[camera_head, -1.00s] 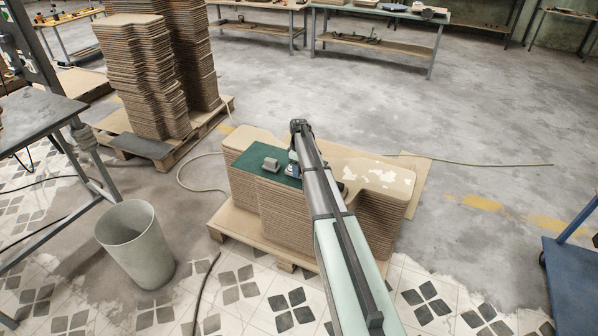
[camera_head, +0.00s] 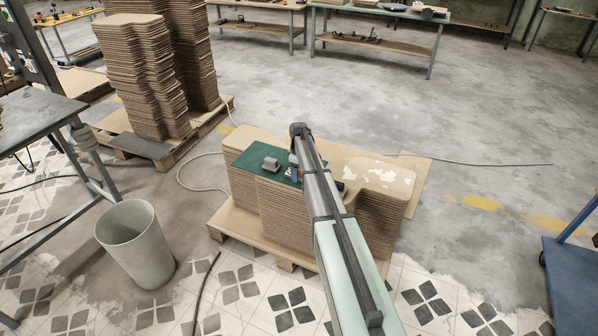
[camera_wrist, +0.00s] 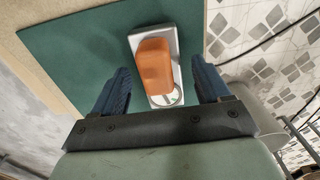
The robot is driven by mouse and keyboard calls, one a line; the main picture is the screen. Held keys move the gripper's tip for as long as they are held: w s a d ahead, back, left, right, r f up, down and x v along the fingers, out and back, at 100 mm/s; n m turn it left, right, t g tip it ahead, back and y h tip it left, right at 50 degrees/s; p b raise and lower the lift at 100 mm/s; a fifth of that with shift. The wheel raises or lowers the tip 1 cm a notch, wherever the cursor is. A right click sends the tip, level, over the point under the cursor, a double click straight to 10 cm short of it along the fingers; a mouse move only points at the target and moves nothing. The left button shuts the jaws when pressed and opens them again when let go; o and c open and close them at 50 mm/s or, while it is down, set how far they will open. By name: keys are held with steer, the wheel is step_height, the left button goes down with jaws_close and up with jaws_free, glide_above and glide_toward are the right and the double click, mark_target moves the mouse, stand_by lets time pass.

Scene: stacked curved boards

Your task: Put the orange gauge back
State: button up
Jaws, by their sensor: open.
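The orange gauge (camera_wrist: 155,66) is a rounded orange block in the wrist view. It lies over a light grey tray (camera_wrist: 172,50) with a ring mark at its near end, on a green mat (camera_wrist: 80,55). Whether it rests in the tray or sits above it I cannot tell. My gripper (camera_wrist: 160,68) is open, its blue fingers on either side of the gauge with gaps visible. In the head view my arm hides most of this spot; the green mat (camera_head: 247,157) lies on the stacked boards, and my gripper (camera_head: 295,173) is just over its right part.
A small grey block (camera_head: 271,164) stands on the mat left of my gripper. The curved board stack (camera_head: 285,208) is on a pallet. A grey bin (camera_head: 137,245) and a metal table (camera_head: 35,125) are at left. Taller stacks (camera_head: 145,80) stand behind.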

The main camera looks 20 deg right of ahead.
step_height(320, 180, up, 12)
steer(key=shift+r, duration=0.15)
stand_by(0.5)
steer(key=shift+o, duration=0.9)
steer(key=shift+d, duration=0.15)
steer(key=shift+o, duration=1.4)
steer(key=shift+m, duration=0.3)
steer(key=d, duration=0.2)
steer(key=s+d, duration=0.1)
steer(key=d, duration=0.1)
steer(key=shift+r, duration=0.35)
steer(key=s+d+r+m, duration=0.1)
steer(key=s+d+r, duration=0.3)
steer(key=s+d, duration=0.45)
steer(key=shift+n, duration=0.8)
steer(key=s+f, duration=0.1)
steer(key=f, duration=0.2)
steer(key=a+f, duration=0.1)
steer(key=f, duration=0.2)
steer(key=s+a+f, duration=0.1)
steer(key=f, duration=0.2)
steer(key=shift+s+f, duration=0.3)
steer(key=shift+s, duration=0.05)
